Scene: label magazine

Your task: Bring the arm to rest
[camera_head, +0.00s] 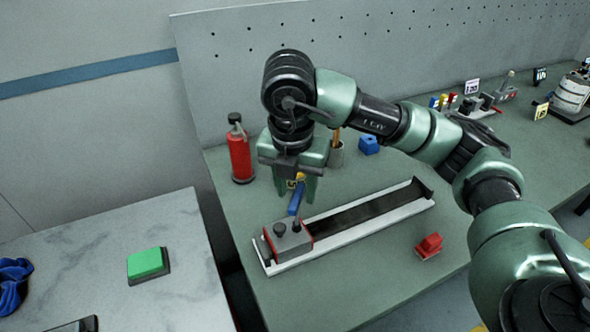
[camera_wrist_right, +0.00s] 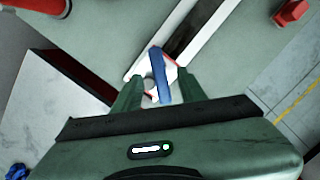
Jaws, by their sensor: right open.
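My right gripper (camera_head: 298,192) hangs fingers down over the left end of the label magazine (camera_head: 345,236), a long white rail with a dark channel. A grey block (camera_head: 288,243) with dark knobs sits at that end of the rail. A blue lever (camera_head: 296,203) rises from the block. In the right wrist view the green fingers (camera_wrist_right: 157,88) are apart, with the blue lever (camera_wrist_right: 157,70) showing between them in the picture; I cannot tell how far below the tips it is. The right gripper is open. My left gripper is out of view.
A red bottle (camera_head: 240,155) stands left of the gripper, near the back panel. A blue block (camera_head: 369,145) and a cup (camera_head: 336,154) stand behind the rail, a red block (camera_head: 429,245) in front of it.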

